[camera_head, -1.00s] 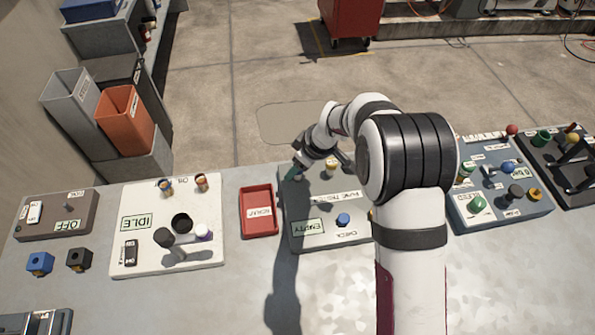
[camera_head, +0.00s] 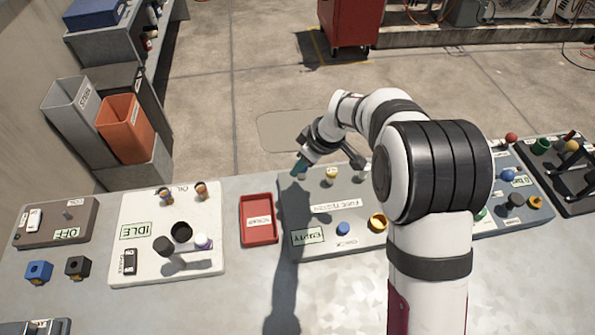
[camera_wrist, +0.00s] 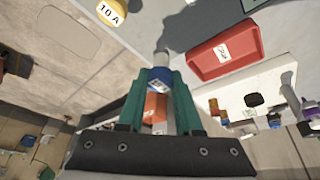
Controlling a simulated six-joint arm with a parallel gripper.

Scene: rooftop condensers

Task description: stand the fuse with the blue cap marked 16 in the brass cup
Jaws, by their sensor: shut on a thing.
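My gripper (camera_wrist: 160,92) has green fingers and is shut on a blue-capped fuse (camera_wrist: 160,77). The cap carries a white label too small to read, and a grey end points away from the gripper. In the head view my gripper (camera_head: 300,168) is over the far left corner of the grey fuse tester panel (camera_head: 300,215); the held fuse is barely visible there. A brass-coloured cup (camera_head: 378,222) stands open at the panel's near right, well to the right of my gripper. The cup is not seen in the wrist view.
A yellow cap marked 10 A (camera_wrist: 112,12) is close by on the tester; a blue knob (camera_head: 343,229) sits left of the cup. A red tray (camera_head: 245,238) and a white board (camera_head: 125,205) lie to the left. My arm crosses the panel's right side.

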